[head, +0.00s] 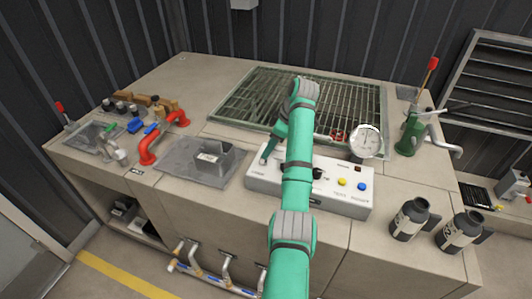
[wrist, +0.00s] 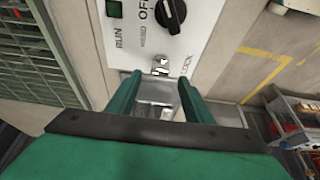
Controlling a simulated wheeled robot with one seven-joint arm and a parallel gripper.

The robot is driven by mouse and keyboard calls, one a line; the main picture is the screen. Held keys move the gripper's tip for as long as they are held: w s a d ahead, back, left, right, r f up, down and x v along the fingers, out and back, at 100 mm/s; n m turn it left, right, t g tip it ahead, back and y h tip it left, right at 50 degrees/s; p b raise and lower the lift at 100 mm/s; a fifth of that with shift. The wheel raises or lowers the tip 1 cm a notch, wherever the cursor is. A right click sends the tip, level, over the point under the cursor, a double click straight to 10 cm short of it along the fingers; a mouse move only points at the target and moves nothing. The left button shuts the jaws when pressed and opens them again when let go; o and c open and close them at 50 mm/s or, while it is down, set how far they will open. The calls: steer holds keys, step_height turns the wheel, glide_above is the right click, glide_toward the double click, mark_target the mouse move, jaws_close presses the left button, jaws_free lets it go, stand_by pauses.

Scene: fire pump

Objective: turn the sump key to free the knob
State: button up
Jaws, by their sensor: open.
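The white control panel (head: 262,180) lies on the counter, partly behind my arm. In the wrist view, the black knob (wrist: 171,14) shows at the top beside "OFF" and "RUN" lettering. The small metallic sump key (wrist: 161,66) sits in the panel beside a "LOCK" label; its exact turn is hard to tell. My gripper (wrist: 159,80) is open, with its fingertips to either side of and just below the key in the picture. No contact shows. In the head view, my gripper (head: 267,156) is over the panel's left end, and the key cannot be made out.
A round gauge (head: 367,141) stands behind the panel, with a green hand pump (head: 412,133) to its right. A grey box (head: 212,158) and red pipe (head: 163,135) are to the left. A grating (head: 240,103) lies behind. Dark bottles (head: 409,219) stand at right.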

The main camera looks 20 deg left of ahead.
steer(key=shift+v, duration=3)
